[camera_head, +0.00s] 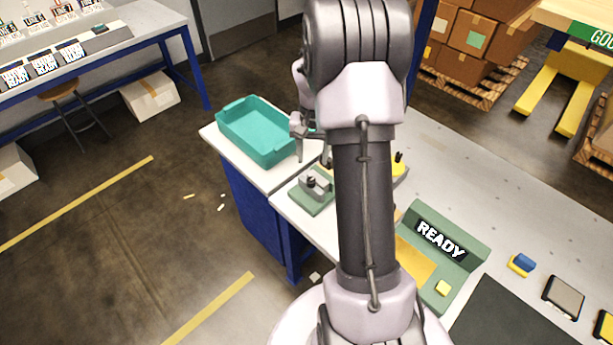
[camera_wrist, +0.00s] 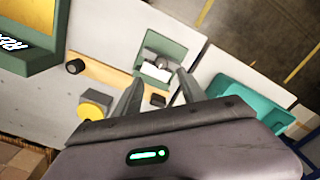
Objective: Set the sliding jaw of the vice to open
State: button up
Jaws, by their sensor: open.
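The vice, a small grey block-like fitting on a green base (camera_head: 312,197), sits near the left edge of the workbench in the head view. It also shows in the wrist view, its green base (camera_wrist: 174,50) just beyond my fingertips with grey metal parts and a dark knob on it. The gap of its sliding jaw is too small to make out. My gripper (camera_head: 299,147) is above and slightly left of the vice in the head view. In the wrist view my gripper (camera_wrist: 160,78) is open, its two fingers spread and empty, pointing towards the vice.
A teal bin (camera_head: 231,134) stands behind the vice. A green unit marked READY (camera_head: 462,225) stands on the right of my arm. An orange strip (camera_wrist: 110,77) with black knobs and a yellow round part (camera_wrist: 90,110) lie close to the vice. My arm hides part of the bench.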

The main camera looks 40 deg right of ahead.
aim_at(311, 180)
notch_tip(311, 180, down, 10)
jog(key=shift+w+r+b, duration=0.1)
jog(key=shift+b, duration=1.1)
grip_shut()
